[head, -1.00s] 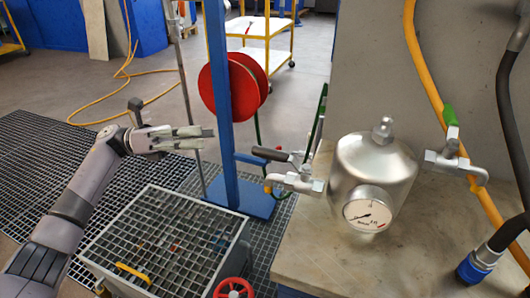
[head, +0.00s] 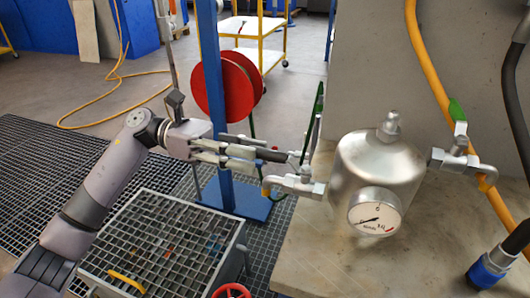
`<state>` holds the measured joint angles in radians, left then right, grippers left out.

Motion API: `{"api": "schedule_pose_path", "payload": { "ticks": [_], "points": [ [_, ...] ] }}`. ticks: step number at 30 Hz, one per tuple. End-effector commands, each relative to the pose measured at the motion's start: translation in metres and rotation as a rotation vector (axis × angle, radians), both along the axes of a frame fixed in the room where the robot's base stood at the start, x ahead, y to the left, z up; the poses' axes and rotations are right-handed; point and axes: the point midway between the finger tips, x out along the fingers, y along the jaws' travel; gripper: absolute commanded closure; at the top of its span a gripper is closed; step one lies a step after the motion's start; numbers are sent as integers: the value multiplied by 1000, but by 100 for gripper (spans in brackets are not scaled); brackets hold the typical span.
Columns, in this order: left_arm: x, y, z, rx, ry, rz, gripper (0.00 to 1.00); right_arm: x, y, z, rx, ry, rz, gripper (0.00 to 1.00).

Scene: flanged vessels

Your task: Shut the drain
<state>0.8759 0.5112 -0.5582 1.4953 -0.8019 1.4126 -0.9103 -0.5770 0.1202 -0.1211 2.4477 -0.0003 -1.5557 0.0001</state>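A silvery domed vessel (head: 376,168) stands on a stone-like bench with a round pressure gauge (head: 377,212) on its front. On its left is a valve (head: 297,187) with a downturned, yellow-tipped outlet and a lever with a black grip (head: 271,155). The lever points left, roughly along the valve's pipe. My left gripper (head: 254,153) is at the free end of this grip, its fingers pointing right and overlapping the grip in the picture. I cannot tell whether they clamp it. A second valve (head: 455,160) with a green handle is on the vessel's right. My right gripper is not in view.
A blue post (head: 211,90) with a red reel (head: 240,85) stands just behind my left gripper. A grated box (head: 165,240) and a red handwheel (head: 232,291) are below. A yellow hose (head: 437,75) runs down the wall at right.

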Motion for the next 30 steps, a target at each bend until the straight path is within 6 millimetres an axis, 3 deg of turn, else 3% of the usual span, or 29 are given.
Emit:
{"api": "schedule_pose_path", "payload": {
  "ticks": [6,18,30],
  "points": [
    [-9,-27,0,0,0,0,63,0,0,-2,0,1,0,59],
    [-11,-34,0,0,0,1,63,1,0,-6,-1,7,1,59],
    [-11,-34,0,0,0,1,90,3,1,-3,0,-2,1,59]
  ]
}}
